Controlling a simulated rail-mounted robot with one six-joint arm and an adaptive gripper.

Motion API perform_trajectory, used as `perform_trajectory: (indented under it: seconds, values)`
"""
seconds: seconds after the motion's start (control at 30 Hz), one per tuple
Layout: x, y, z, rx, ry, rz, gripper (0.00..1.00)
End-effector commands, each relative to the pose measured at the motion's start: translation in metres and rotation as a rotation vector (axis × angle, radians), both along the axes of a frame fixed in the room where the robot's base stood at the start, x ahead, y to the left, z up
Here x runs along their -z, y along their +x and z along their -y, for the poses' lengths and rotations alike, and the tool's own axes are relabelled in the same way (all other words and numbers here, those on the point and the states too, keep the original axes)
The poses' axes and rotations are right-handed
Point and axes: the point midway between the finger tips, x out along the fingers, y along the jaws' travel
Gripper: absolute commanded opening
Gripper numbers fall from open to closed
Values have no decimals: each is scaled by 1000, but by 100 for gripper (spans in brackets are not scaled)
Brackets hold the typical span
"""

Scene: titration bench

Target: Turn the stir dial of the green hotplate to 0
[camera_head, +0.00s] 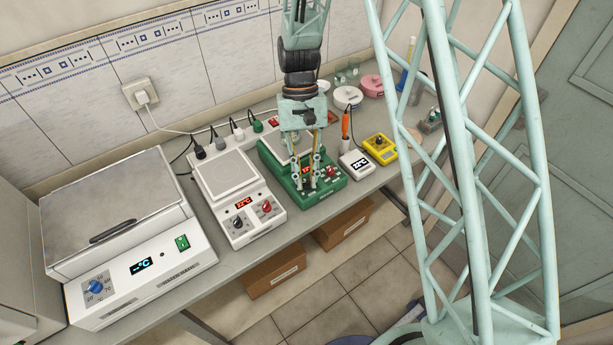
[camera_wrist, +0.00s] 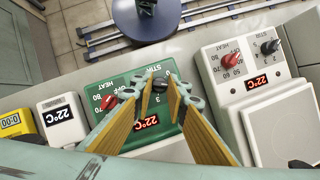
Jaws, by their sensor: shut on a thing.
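The green hotplate (camera_head: 340,182) stands on the bench in the middle of the head view; its green front panel (camera_wrist: 133,82) faces me in the wrist view. My gripper (camera_head: 308,186) points down over that panel. In the wrist view my gripper's fingertips (camera_wrist: 159,84) are closed around the black stir dial (camera_wrist: 158,86), below the STIR label. The dial's pointer is mostly hidden by the fingers, so its setting cannot be read. The hotplate's red heat dial (camera_wrist: 109,102) is beside the fingers, apart from them. The red display (camera_wrist: 147,122) is partly covered.
A white hotplate (camera_head: 226,176) with a black and a red dial stands close beside the green one. A white meter (camera_head: 357,163) and a yellow device (camera_head: 380,148) stand on the other side. A large water bath (camera_head: 125,230) is at the left. Cardboard boxes (camera_head: 275,272) lie under the bench.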

Motion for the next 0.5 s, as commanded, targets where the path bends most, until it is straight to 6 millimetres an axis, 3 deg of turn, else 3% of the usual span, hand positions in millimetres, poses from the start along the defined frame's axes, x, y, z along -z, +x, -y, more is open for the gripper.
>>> perform_trajectory:
  seconds: [0.5]
  values:
    - [0,-1,-4,-492,-1,1,4]
